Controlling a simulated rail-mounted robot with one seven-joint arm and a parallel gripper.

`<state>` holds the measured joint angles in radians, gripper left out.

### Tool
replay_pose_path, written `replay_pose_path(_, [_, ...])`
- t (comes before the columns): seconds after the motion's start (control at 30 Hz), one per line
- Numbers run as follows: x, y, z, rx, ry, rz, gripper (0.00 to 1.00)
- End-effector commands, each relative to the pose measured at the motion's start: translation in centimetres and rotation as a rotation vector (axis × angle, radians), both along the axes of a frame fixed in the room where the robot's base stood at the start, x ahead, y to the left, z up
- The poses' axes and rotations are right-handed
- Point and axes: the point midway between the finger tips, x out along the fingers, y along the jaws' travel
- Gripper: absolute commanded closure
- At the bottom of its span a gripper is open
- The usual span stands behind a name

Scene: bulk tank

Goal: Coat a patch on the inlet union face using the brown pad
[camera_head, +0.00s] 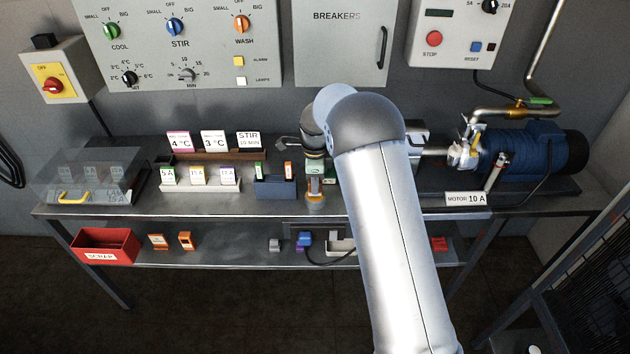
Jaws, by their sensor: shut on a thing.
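My gripper (314,178) points down at the middle of the bench, just right of a blue holder, and is largely hidden by its own wrist. It is shut on a small orange-brown thing (315,200), which looks like the brown pad, at the bench's front edge. I cannot tell whether the pad touches the bench. Pale metal pipework with a valve (464,153) joins the left end of the blue motor (525,152). I cannot tell which joint is the inlet union; my arm hides part of the pipework.
The blue holder (274,188) carries a green and an orange piece. White label cards (198,177) stand left of it. A clear cover (85,178) with a yellow handle is at far left. A red scrap bin (105,246) and small parts sit on the lower shelf (215,255).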

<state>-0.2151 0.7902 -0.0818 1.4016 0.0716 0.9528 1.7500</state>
Motion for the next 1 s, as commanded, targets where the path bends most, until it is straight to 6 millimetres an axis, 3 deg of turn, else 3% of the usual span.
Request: replay_pose_path(1.0, [0.0, 0.0, -1.1, 0.000, 0.000, 0.000, 0.90])
